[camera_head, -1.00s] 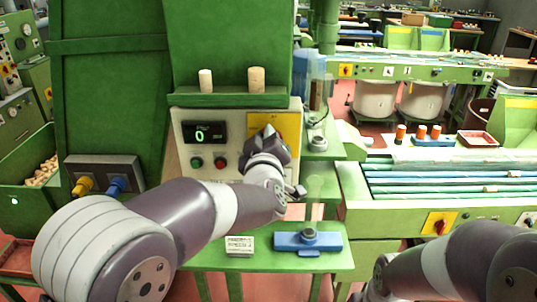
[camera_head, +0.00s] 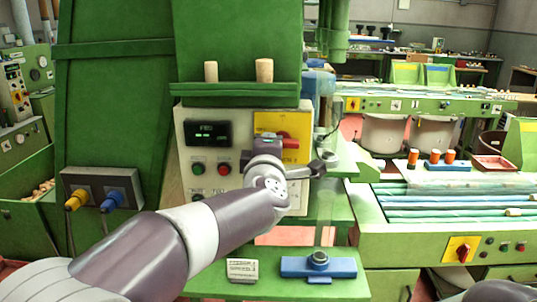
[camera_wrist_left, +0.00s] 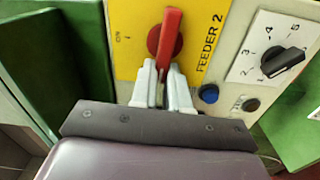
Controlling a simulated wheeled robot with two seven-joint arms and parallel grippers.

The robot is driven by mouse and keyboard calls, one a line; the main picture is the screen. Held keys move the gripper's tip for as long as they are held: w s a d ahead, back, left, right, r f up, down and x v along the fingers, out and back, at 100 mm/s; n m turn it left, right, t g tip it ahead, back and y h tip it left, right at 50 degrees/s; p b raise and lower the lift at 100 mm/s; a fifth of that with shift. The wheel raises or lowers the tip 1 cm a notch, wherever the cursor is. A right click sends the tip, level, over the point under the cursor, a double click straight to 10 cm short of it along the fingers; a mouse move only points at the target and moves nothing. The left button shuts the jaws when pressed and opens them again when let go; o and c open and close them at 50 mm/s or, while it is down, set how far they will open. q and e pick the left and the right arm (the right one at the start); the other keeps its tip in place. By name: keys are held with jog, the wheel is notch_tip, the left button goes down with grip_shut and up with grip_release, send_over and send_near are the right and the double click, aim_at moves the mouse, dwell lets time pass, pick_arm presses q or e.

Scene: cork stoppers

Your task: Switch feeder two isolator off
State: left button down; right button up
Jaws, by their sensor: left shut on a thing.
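The feeder two isolator is a red handle (camera_wrist_left: 168,38) on a yellow plate (camera_wrist_left: 130,35) marked FEEDER 2. The lettering runs sideways in the left wrist view. My left gripper (camera_wrist_left: 162,74) is shut on the handle's near end, its two pale fingers on either side. In the head view the red handle (camera_head: 288,143) lies about level on the yellow plate (camera_head: 268,122) of the machine's panel. My left wrist (camera_head: 265,160) is in front of it and hides the plate's lower left and the fingertips. My right gripper is out of view.
Right of the plate in the left wrist view are a blue button (camera_wrist_left: 208,93) and a black numbered knob (camera_wrist_left: 283,62). A dark display (camera_head: 208,133) and green and red buttons sit left of my wrist. Two corks stand on the green shelf (camera_head: 235,88) above.

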pick_arm(q)
jog(key=shift+f+n+b, duration=0.1)
jog(key=shift+n+b, duration=0.2)
jog(key=shift+n, duration=0.1)
dwell(0.3)
jog(key=c, duration=1.2)
grip_release()
jog(key=shift+c, duration=0.2)
jog(key=shift+o, duration=0.6)
jog(key=shift+w, duration=0.1)
jog(key=s+b, duration=0.1)
jog(key=s, duration=1.1)
jog(key=shift+s, duration=0.35)
